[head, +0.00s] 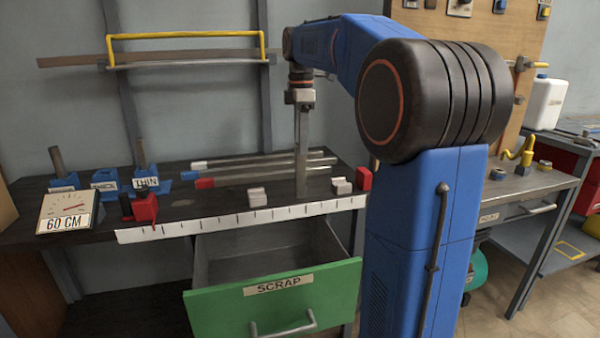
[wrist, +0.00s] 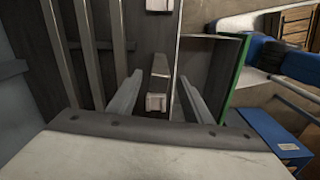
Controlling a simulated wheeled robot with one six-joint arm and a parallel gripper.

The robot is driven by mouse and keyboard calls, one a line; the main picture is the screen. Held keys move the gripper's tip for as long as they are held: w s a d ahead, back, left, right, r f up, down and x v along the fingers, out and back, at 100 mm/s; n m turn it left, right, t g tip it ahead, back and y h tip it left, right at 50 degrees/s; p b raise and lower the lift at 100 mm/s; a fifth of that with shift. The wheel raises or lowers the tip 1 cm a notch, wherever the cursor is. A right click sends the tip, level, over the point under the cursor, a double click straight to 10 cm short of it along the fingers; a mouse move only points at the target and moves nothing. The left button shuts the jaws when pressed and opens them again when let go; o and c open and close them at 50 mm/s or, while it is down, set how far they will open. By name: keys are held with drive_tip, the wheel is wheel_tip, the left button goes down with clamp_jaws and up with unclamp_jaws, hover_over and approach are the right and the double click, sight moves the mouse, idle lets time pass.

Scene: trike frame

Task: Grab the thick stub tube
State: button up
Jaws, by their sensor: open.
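My gripper (head: 301,194) points straight down over the front of the bench, between two pale blocks. In the wrist view, its two long fingers (wrist: 160,98) are spread apart. A short grey piece (wrist: 160,68) and a pale block (wrist: 156,103) show between them; I cannot tell whether the grey piece is a stub tube, and no grip on it shows. Two short tubes stand at the bench's left: one tilted (head: 57,160) behind the gauge, and one (head: 141,152) at the blue holder labelled THIN (head: 146,182). I cannot tell which stub is the thick one.
Several long tubes (head: 265,166) lie along the back of the bench. A red clamp (head: 145,209), a 60 CM gauge (head: 66,213) and pale blocks (head: 257,197) stand near the white ruler strip (head: 220,222). The green SCRAP drawer (head: 275,300) is pulled open below.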

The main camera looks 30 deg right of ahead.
sight(300, 167)
drive_tip(key=shift+a+f, duration=0.1)
drive_tip(key=shift+f, duration=4.25)
clamp_jaws()
drive_tip(key=shift+r, duration=0.1)
